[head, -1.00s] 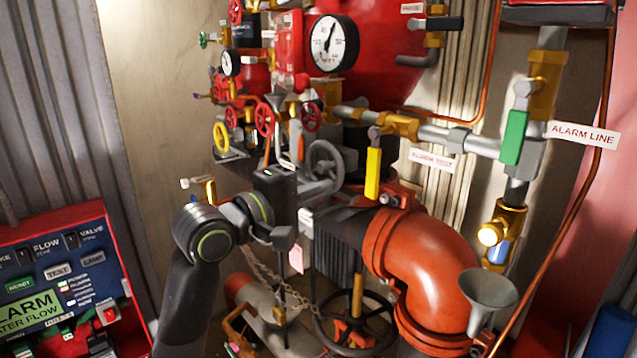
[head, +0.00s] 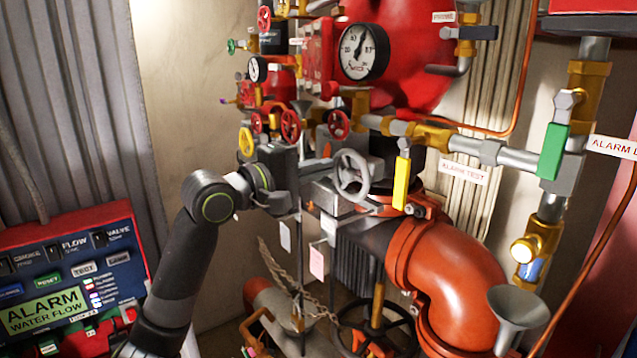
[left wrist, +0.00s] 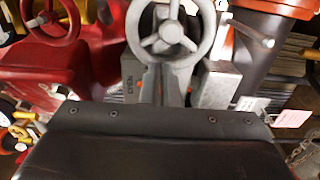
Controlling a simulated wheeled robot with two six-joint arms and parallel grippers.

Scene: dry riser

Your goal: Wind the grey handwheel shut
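The grey handwheel (head: 351,175) is a spoked wheel on a grey valve, in the middle of the head view. My right gripper does not show.
A yellow lever (head: 401,183) stands close right of the handwheel. A large orange elbow pipe (head: 440,275) is below right. Small red wheels (head: 290,126) and a pressure gauge (head: 363,52) are above. Paper tags (head: 316,263) and a chain hang below. An alarm panel (head: 70,275) is at lower left.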

